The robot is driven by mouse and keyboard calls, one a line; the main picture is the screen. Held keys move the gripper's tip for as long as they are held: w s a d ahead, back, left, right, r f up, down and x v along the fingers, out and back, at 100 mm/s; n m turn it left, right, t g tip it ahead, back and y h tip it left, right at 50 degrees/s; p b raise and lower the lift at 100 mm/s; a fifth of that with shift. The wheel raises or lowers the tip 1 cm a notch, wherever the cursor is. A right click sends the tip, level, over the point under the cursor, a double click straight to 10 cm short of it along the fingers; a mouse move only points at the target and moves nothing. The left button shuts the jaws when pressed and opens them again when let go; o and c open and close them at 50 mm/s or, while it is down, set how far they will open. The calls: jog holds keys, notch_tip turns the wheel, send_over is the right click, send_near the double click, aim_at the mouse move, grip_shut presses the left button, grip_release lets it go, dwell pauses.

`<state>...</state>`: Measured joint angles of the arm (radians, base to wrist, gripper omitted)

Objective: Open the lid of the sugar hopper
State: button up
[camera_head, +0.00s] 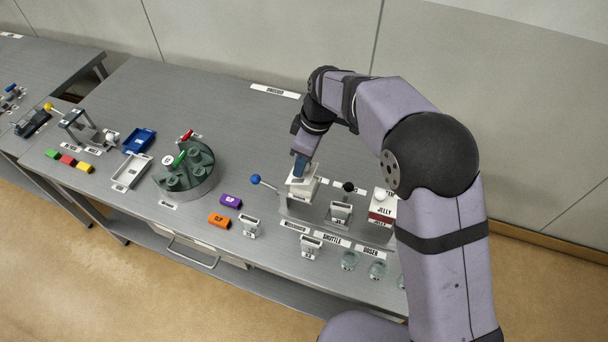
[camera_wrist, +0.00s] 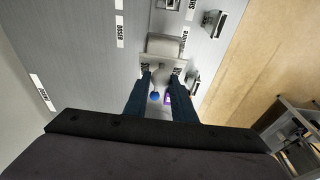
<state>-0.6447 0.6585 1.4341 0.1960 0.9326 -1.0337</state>
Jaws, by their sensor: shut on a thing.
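The white hopper (camera_head: 302,188) stands at the left end of the grey doser stand, below my gripper (camera_head: 301,164). I take it for the sugar hopper; its label is not readable. My gripper points down over its top, with blue fingers. In the wrist view my gripper (camera_wrist: 161,86) has its two fingers on either side of a pale rounded knob (camera_wrist: 160,73) on the hopper's top and is shut on it. The fingers hide much of the lid, so I cannot tell whether it is raised.
A jelly hopper (camera_head: 383,207) with a white knob stands at the stand's right. A blue-knobbed lever (camera_head: 256,179) sticks out left of the white hopper. A black knob (camera_head: 348,187) stands between the hoppers. Glass jars (camera_head: 377,270) sit in front. The table's back left is clear.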

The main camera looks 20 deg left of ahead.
jog(key=shift+o, duration=0.3)
jog(key=shift+s+a, duration=0.15)
jog(key=shift+s, duration=0.2)
jog(key=shift+o, duration=0.4)
jog(key=shift+s+a+r+p, duration=0.1)
jog(key=shift+a+r+p, duration=0.05)
jog(key=shift+a+p, duration=0.35)
jog(key=shift+a, duration=0.1)
